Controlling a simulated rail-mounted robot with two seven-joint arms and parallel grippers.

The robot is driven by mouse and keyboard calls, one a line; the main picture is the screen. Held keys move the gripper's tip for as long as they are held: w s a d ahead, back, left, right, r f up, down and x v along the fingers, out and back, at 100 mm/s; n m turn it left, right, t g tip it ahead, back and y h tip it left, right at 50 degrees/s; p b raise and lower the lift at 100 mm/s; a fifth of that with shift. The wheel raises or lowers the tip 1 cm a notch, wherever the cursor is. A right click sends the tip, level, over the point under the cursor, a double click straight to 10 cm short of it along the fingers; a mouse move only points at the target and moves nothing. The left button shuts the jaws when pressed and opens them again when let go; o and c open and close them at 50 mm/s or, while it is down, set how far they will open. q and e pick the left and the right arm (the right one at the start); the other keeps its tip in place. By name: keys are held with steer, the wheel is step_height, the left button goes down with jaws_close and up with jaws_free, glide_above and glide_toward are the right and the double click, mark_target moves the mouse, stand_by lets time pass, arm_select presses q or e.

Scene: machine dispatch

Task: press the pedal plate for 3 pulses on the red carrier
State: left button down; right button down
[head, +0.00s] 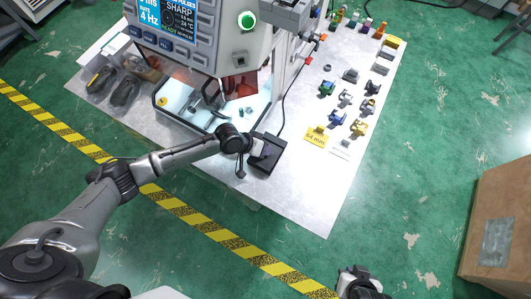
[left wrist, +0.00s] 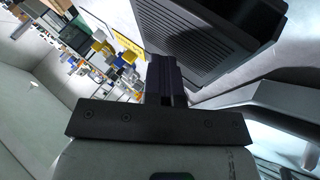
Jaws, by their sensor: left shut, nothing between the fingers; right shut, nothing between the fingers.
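The pedal plate (head: 277,147) is a dark box with a ribbed top on the white table's front part, beside the machine. It also shows large in the left wrist view (left wrist: 195,42). My left gripper (head: 262,152) is shut and empty, with its fingertips at the pedal in the head view. In the left wrist view its dark fingers (left wrist: 164,80) lie beside the ribbed plate's edge; I cannot tell whether they touch it. My right gripper (head: 362,285) is at the bottom edge of the head view, away from the table. I cannot make out the red carrier for certain.
The machine (head: 225,40) stands at the back with a lit screen (head: 180,17) and a green button (head: 246,20). A cardboard box (head: 500,225) stands at far right.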

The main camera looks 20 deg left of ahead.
arm_select(q)
steer(key=shift+s+f, duration=0.1)
steer(key=shift+f, duration=0.35)
stand_by(0.6)
steer(key=shift+r+p, duration=0.85)
steer(key=shift+r, duration=0.15)
steer(key=shift+r, duration=0.2)
steer(key=shift+r+p, duration=0.6)
steer(key=shift+p, duration=0.05)
steer(key=r+p, duration=0.1)
steer(key=r, duration=0.1)
steer(key=r+p, duration=0.1)
steer(key=p, duration=0.1)
steer(key=shift+w+r, duration=0.35)
steer(key=shift+w, duration=0.05)
steer(key=shift+f, duration=0.1)
